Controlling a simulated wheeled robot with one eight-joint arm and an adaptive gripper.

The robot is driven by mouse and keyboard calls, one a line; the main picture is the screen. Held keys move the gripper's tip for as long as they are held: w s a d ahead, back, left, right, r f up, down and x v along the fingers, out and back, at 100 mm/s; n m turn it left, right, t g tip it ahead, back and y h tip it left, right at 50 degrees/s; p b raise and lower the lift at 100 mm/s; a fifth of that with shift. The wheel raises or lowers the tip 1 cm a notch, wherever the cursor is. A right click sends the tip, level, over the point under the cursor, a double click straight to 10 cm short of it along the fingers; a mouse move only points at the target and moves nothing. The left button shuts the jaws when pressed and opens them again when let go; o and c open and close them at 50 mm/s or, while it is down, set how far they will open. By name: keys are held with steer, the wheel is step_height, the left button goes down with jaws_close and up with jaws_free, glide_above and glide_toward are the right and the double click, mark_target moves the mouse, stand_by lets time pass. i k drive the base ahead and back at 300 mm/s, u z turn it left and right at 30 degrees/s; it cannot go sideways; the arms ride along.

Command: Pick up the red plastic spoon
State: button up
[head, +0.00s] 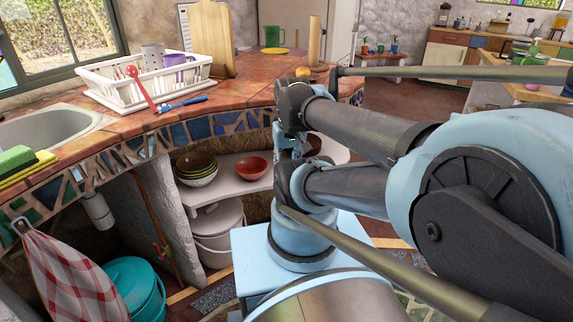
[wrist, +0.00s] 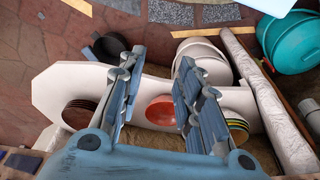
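The red plastic spoon (head: 143,90) is at the front of the white dish rack (head: 150,93) on the tiled counter in the head view. Its round end is up against the rack and its handle points toward the counter's front edge. I cannot tell whether it leans on the rack or lies flat. My gripper (wrist: 157,72) is open in the wrist view, with nothing between its two fingers. Behind the gap a shelf with a red bowl shows. In the head view my arm largely hides the gripper, at the counter's right end, apart from the spoon. The spoon does not show in the wrist view.
A blue-handled utensil (head: 182,104) lies just right of the spoon. A sink (head: 45,130) and sponges (head: 20,165) are at left. A cutting board (head: 208,40) and a paper-towel post (head: 314,40) stand behind. Bowls (head: 197,170) sit on the shelf below the counter.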

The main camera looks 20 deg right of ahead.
mark_target(131, 70)
steer(key=u, duration=3.75)
steer(key=k, duration=1.95)
steer(key=z, duration=0.45)
